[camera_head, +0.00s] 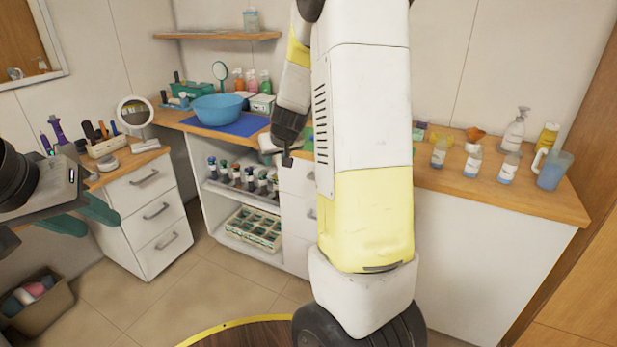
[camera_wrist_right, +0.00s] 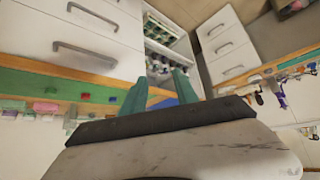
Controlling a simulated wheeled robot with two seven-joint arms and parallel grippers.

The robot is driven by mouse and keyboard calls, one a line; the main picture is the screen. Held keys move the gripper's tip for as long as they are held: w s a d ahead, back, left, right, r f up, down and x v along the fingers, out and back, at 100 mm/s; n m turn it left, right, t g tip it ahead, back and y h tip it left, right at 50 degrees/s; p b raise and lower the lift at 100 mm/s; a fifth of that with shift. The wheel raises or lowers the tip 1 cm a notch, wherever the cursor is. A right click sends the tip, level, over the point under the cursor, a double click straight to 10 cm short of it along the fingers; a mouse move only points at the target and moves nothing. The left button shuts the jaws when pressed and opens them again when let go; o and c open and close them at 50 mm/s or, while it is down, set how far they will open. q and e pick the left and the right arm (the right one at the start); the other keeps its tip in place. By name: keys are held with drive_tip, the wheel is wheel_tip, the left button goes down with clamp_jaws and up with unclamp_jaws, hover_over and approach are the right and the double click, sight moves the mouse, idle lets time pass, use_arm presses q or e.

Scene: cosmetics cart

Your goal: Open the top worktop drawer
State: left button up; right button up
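The white top worktop drawer (camera_wrist_right: 45,38) shows in the right wrist view at upper left, nearest the wooden worktop edge, with a grey bar handle (camera_wrist_right: 85,50). It looks closed. In the head view, my right arm hides most of this drawer column (camera_head: 295,178). My right gripper (camera_wrist_right: 160,88) has its green fingers apart with nothing visibly between them. Its fingers are to the right of the handle in the wrist view and do not touch it. My left gripper (camera_head: 88,213) is at the left edge of the head view, green fingers apart and empty, in front of the left cabinet.
A separate white cabinet with several drawers (camera_head: 152,210) stands at left. Open shelves (camera_head: 225,192) hold bottles and a tray. The wooden worktop (camera_head: 440,180) carries a blue bowl (camera_head: 217,108), bottles and a jug (camera_head: 553,168). A bin (camera_head: 40,305) stands on the floor.

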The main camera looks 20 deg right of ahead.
drive_tip(key=w+d+f+n+h, duration=0.2)
drive_tip(key=w+d+f+h, duration=0.2)
drive_tip(key=d+f, duration=0.4)
drive_tip(key=w+d+f+n+t+h, duration=0.1)
drive_tip(key=w+d+f+n+h, duration=0.2)
drive_tip(key=d+f, duration=0.5)
drive_tip(key=w+d+f+n+t+h, duration=0.1)
drive_tip(key=w+d+f+n+h, duration=0.1)
drive_tip(key=w+d+f+h, duration=0.2)
drive_tip(key=shift+w+d+f+n+h, duration=0.15)
drive_tip(key=shift+w+d+f, duration=0.45)
drive_tip(key=shift+d, duration=0.3)
drive_tip(key=shift+w+d+f+n+h, duration=0.1)
drive_tip(key=shift+w+d+f, duration=0.4)
drive_tip(key=shift+d+f, duration=0.35)
drive_tip(key=shift+w+d+f+n+h, duration=0.15)
drive_tip(key=shift+w+d+f, duration=0.4)
drive_tip(key=shift+d, duration=0.45)
drive_tip(key=shift+r, duration=0.1)
drive_tip(key=shift+c, duration=0.3)
clamp_jaws()
